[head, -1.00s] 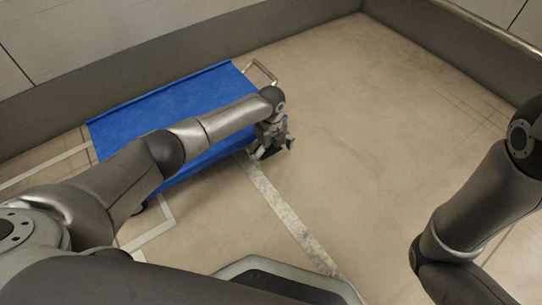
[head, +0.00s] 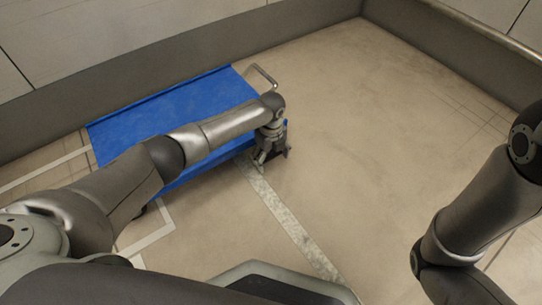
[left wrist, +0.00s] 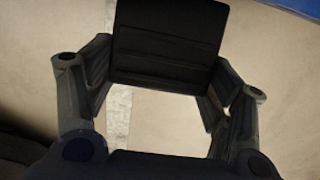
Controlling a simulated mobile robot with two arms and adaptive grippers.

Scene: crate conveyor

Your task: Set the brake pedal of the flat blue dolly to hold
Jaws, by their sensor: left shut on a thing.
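The flat blue dolly (head: 190,105) stands at the left in the head view, with a metal push handle (head: 262,72) at its right end. My left arm reaches across the deck to that end. My left gripper (head: 264,160) is low beside the dolly's right end, pointing down. In the left wrist view a dark ribbed plate, which looks like the brake pedal (left wrist: 168,42), lies between the fingers, and the left gripper (left wrist: 168,85) is shut on it. In the head view my arm and gripper mostly hide the pedal, and its tilt cannot be told.
Grey walls (head: 170,45) run behind the dolly and along the right. A pale floor stripe (head: 290,222) passes in front of the gripper. The floor (head: 370,130) right of the dolly is clear. My right arm is at the right edge, its gripper out of view.

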